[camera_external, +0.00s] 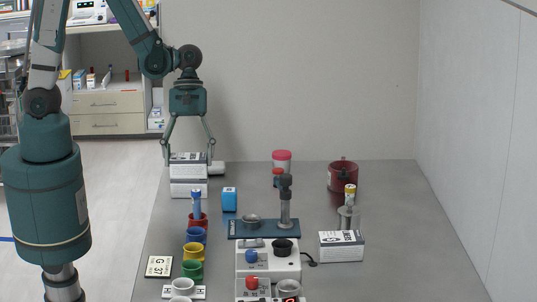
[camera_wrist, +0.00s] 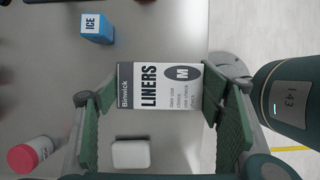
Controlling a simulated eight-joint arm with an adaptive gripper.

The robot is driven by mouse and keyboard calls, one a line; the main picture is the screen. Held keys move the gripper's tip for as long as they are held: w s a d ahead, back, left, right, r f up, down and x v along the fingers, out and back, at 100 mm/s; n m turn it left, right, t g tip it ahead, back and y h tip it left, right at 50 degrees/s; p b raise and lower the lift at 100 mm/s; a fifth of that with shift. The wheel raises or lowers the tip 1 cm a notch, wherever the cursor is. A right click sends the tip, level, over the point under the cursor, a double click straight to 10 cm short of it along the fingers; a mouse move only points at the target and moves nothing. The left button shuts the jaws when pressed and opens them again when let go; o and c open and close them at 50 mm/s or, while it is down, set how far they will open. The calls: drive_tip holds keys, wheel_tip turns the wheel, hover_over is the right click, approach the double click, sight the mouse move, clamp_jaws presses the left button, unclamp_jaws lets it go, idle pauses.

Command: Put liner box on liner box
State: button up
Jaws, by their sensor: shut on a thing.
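A white and grey liner box (camera_external: 188,160) is between the fingers of my gripper (camera_external: 188,155) near the table's far left edge. In the wrist view the liner box (camera_wrist: 158,92) shows its "LINERS" and "M" label, with the finger pads of my gripper (camera_wrist: 157,108) on both sides. A second liner box (camera_external: 188,188) is directly below the held one, roughly lined up with it. They look touching, but I cannot tell whether a thin gap remains. The lower box is hidden in the wrist view. Another similar white box (camera_external: 341,246) lies apart at the right.
A blue ICE box (camera_external: 229,198) stands in front and right of the stack. A small white object (camera_external: 217,168) is close beside it. Coloured cups (camera_external: 194,250), a blue stand (camera_external: 264,229), a red-lidded jar (camera_external: 282,160) and a dark red pot (camera_external: 343,176) occupy the grey table (camera_external: 410,240).

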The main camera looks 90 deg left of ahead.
drive_tip(key=shift+f, duration=0.2)
drive_tip(key=o, duration=1)
drive_tip(key=shift+r, duration=0.1)
drive_tip(key=shift+r, duration=0.1)
drive_tip(key=shift+r, duration=0.1)
drive_tip(key=shift+p+v, duration=1)
drive_tip(key=shift+v, duration=5)
drive_tip(key=shift+a, duration=0.1)
